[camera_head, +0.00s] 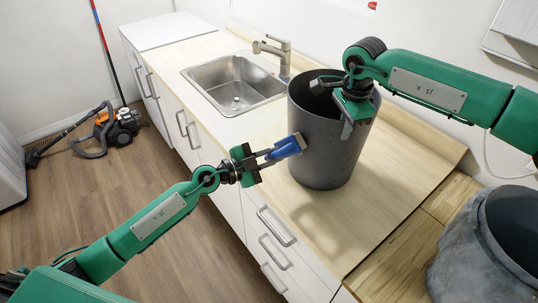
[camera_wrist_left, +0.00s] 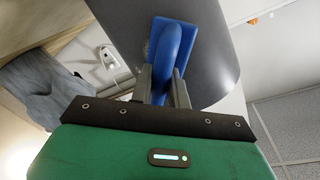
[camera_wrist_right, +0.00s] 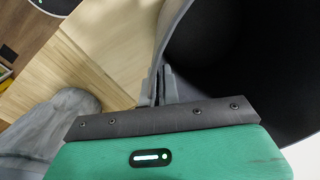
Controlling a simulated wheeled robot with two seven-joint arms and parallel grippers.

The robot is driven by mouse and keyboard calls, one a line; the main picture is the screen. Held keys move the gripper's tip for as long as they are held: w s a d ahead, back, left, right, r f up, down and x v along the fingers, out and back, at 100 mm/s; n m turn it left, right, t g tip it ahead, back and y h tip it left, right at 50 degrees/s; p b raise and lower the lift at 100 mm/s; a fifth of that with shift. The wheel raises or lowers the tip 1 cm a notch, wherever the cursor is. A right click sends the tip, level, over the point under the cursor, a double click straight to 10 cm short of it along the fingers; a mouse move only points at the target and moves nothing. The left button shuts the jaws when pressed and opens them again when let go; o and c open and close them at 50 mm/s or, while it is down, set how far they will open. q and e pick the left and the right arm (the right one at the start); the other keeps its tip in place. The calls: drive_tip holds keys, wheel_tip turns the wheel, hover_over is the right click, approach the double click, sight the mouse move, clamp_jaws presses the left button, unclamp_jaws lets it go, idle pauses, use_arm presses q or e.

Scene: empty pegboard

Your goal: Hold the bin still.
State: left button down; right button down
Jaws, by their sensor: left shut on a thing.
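The dark grey bin (camera_head: 325,165) stands upright on the wooden counter, open at the top. My right gripper (camera_head: 348,124) reaches down over its near rim; in the right wrist view its fingers (camera_wrist_right: 162,80) are close together on the bin's wall (camera_wrist_right: 172,25), with the dark inside to the right. My left gripper (camera_head: 270,155) is shut on the blue handle of a brush or scrubber (camera_head: 287,148), which also shows in the left wrist view (camera_wrist_left: 175,50). The scrubber's tan pad faces the bin's outer side and seems to touch it.
A steel sink (camera_head: 235,85) with a tap (camera_head: 275,47) lies behind the bin to the left. A large grey pot (camera_head: 470,245) is at the lower right. The counter (camera_head: 375,195) is bare right of the bin. A vacuum cleaner (camera_head: 118,127) stands on the floor.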

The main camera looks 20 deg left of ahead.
use_arm(q)
drive_tip(key=shift+s+d, duration=0.9)
drive_tip(key=shift+d, duration=0.3)
use_arm(e)
drive_tip(key=shift+s+f, duration=0.15)
drive_tip(key=shift+f, duration=0.2)
use_arm(q)
drive_tip(key=shift+w+a, duration=0.1)
drive_tip(key=shift+w+a, duration=1.15)
drive_tip(key=shift+a, duration=0.2)
drive_tip(key=shift+r, duration=0.1)
drive_tip(key=shift+s+d+f+v, duration=0.1)
drive_tip(key=shift+s+v, duration=0.05)
drive_tip(key=shift+v, duration=0.85)
drive_tip(key=shift+s+d+f+v, duration=0.1)
drive_tip(key=shift+d+f+v, duration=0.05)
drive_tip(key=shift+v, duration=0.85)
drive_tip(key=shift+s+d+f+v, duration=0.1)
drive_tip(key=shift+s+v, duration=0.05)
drive_tip(key=shift+v, duration=0.85)
